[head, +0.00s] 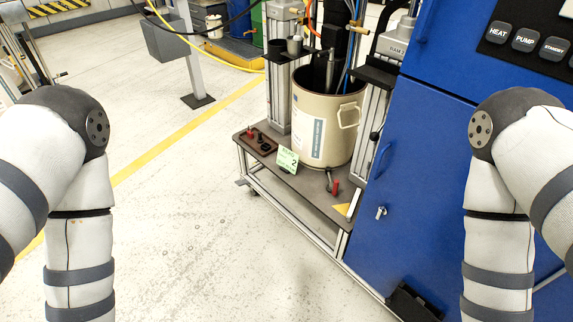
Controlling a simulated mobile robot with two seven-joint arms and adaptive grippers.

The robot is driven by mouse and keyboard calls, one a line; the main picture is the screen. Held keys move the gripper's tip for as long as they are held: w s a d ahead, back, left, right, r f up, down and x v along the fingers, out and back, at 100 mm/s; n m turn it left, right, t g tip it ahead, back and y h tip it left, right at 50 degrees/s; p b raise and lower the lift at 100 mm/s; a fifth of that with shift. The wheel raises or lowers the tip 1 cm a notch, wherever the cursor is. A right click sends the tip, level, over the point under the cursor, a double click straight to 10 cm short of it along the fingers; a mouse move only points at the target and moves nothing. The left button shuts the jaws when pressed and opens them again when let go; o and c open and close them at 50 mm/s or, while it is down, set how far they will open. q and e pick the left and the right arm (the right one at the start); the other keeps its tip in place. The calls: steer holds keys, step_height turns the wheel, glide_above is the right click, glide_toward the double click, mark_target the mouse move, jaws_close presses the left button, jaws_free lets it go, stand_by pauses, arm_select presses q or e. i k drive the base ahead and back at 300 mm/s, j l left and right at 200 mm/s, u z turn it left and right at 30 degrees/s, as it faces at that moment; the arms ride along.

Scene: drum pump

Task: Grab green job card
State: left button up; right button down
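The green job card (288,160) is small and stands tilted near the front edge of the cart top (310,183), in front of a beige drum (322,118). It has dark print with a large "2". Nothing covers it. Both my arms hang at the left and right sides of the head view, well short of the cart. Neither gripper shows; both lie below the bottom edge of the picture.
A tray with red and black knobs (262,141) lies left of the card. A red-handled valve (334,187) is to its right. A blue cabinet (412,165) stands close on the right. Open floor (205,250) lies in front, with a yellow line (150,172).

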mark_target(288, 160)
steer(key=i+j+z, duration=0.4)
steer(key=i+j, duration=0.5)
steer(key=i, duration=0.1)
